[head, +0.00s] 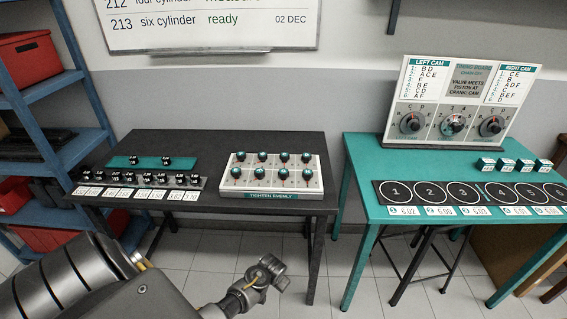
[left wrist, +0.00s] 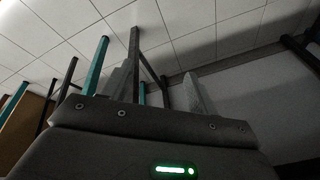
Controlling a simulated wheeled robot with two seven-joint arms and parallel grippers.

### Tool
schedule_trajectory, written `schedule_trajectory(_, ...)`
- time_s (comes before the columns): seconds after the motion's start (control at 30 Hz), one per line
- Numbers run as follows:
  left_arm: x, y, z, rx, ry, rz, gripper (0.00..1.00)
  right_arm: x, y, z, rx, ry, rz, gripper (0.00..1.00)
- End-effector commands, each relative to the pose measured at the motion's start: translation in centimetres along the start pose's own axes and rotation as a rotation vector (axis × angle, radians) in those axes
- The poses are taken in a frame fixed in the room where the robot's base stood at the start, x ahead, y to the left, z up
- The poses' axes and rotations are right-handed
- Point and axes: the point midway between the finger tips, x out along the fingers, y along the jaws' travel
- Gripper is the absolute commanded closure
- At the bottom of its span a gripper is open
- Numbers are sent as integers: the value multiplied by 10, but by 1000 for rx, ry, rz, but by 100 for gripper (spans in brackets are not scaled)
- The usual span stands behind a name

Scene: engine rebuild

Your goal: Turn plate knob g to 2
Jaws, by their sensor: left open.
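A white plate (head: 274,187) marked "TIGHTEN EVENLY" lies on the dark table. It carries two rows of dark knobs with teal tops (head: 262,157). The letters beside the knobs are too small to read, so I cannot tell which is g or how any is set. My left arm comes in low in the head view, below and in front of the table, away from the plate. In the left wrist view my left gripper (left wrist: 162,72) is open, with nothing between its fingers; table legs and floor tiles show behind it. My right gripper is not in view.
Black parts stand in a rack (head: 140,180) left of the plate. On the right, a teal table (head: 365,205) holds a dial board (head: 455,105), small boxes (head: 485,166) and a strip of numbered circles (head: 460,194). A blue shelf (head: 85,85) stands left. Floor shows between the tables.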

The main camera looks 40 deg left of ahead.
Motion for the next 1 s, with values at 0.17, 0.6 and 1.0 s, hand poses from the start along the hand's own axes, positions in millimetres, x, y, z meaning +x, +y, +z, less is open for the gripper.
schedule_trajectory(0.17, -120, -50, -102, -92, 52, -32, 41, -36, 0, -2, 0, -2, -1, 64)
schedule_trajectory(0.6, -291, -155, -256, -356, 100, -13, 41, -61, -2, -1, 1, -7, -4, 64)
schedule_trajectory(1.0, -332, -180, -287, -432, 103, 25, 41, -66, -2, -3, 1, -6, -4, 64)
